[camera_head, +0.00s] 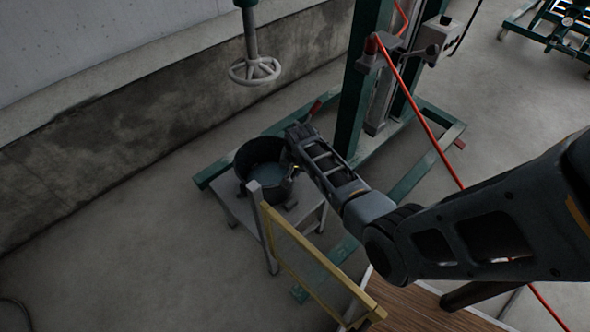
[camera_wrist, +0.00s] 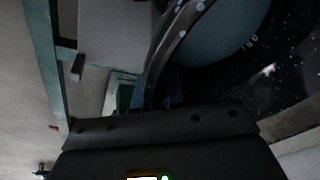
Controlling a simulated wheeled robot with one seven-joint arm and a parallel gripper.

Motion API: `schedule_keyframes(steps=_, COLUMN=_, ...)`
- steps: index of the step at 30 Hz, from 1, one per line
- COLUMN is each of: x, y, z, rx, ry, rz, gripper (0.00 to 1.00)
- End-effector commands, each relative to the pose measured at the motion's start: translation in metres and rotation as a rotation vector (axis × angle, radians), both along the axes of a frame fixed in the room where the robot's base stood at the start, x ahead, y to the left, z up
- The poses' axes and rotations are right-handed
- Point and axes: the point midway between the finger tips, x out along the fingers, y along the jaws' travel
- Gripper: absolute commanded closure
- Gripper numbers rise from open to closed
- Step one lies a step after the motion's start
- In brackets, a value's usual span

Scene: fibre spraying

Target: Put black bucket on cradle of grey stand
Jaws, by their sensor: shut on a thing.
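The black bucket (camera_head: 262,168) is upright, with a blue-grey inside, in the head view. My gripper (camera_head: 291,168) is shut on its right side. The bucket is over the top of the grey stand (camera_head: 238,208); whether it rests there or hangs just above, I cannot tell. The cradle is hidden beneath the bucket; a small dark piece shows at the bucket's lower right. In the wrist view the black bucket (camera_wrist: 288,75) fills the right side, its curved rim close to my gripper (camera_wrist: 165,92). The stand's pale top (camera_wrist: 110,35) shows to the left.
A yellow rail (camera_head: 315,260) runs in front of the stand, its post close to the bucket. A green frame (camera_head: 362,80) with an orange hose stands behind my arm. A handwheel (camera_head: 254,71) hangs above and behind the bucket. Open floor lies to the left.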

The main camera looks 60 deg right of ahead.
Motion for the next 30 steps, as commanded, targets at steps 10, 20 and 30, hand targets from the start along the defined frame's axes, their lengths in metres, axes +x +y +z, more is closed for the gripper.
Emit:
schedule_keyframes(steps=10, x=0.0, y=0.0, z=-0.003, rx=0.0, ry=0.0, rz=0.0, gripper=0.75)
schedule_keyframes(steps=20, x=0.0, y=0.0, z=-0.002, rx=0.0, ry=0.0, rz=0.0, gripper=0.66)
schedule_keyframes(steps=30, x=-0.007, y=0.008, z=0.043, rx=-0.001, ry=-0.002, rz=0.001, gripper=0.66)
